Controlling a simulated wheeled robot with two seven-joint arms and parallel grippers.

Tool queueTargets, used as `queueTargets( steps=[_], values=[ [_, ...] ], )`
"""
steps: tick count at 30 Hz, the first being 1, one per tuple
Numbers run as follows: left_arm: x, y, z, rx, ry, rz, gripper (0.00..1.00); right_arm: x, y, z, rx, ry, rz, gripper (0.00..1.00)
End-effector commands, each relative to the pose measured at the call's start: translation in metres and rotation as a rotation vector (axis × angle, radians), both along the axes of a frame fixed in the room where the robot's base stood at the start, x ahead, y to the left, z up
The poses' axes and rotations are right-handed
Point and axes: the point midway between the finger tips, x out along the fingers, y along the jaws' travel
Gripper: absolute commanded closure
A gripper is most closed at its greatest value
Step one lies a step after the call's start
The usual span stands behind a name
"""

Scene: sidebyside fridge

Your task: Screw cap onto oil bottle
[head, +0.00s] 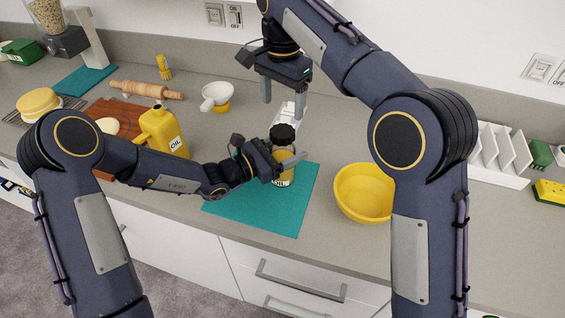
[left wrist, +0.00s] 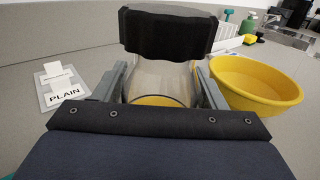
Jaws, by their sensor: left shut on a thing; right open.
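The oil bottle (head: 285,178) is a clear jar with yellow contents and stands upright on the teal mat (head: 250,212). The black ribbed cap (head: 283,134) sits on top of it; whether it is screwed down I cannot tell. In the left wrist view the cap (left wrist: 168,32) covers the top of the clear bottle (left wrist: 160,84). My left gripper (head: 281,162) is shut on the bottle's body below the cap, one finger on each side. My right gripper (head: 283,98) is open and empty, pointing down above and slightly behind the cap.
A yellow jug marked OIL (head: 162,132) stands left, by a wooden board (head: 118,112) and rolling pin (head: 146,90). A yellow bowl (head: 363,193) is close on the right. A white card marked PLAIN (left wrist: 63,88) stands behind the bottle. A white rack (head: 497,155) is far right.

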Motion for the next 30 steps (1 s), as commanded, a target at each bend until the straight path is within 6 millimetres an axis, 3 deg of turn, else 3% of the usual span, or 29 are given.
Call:
queueTargets(
  steps=[1,8,11,30],
  values=[
    [0.0,0.0002,0.0,0.0,0.0,0.0,0.69,0.0,0.0,0.0,0.0,0.0,0.0,0.29],
    [0.0001,0.0003,-0.0001,-0.001,0.001,0.001,0.99,0.0,0.0,0.0,0.0,0.0,0.05,0.29],
    [0.0001,0.0003,-0.0001,-0.001,0.001,0.001,0.99,0.0,0.0,0.0,0.0,0.0,0.175,0.29],
    [0.0001,0.0004,-0.0002,0.0,0.001,0.001,0.99,0.0001,-0.0001,0.0,0.0,0.0,1.778,0.29]
  ],
)
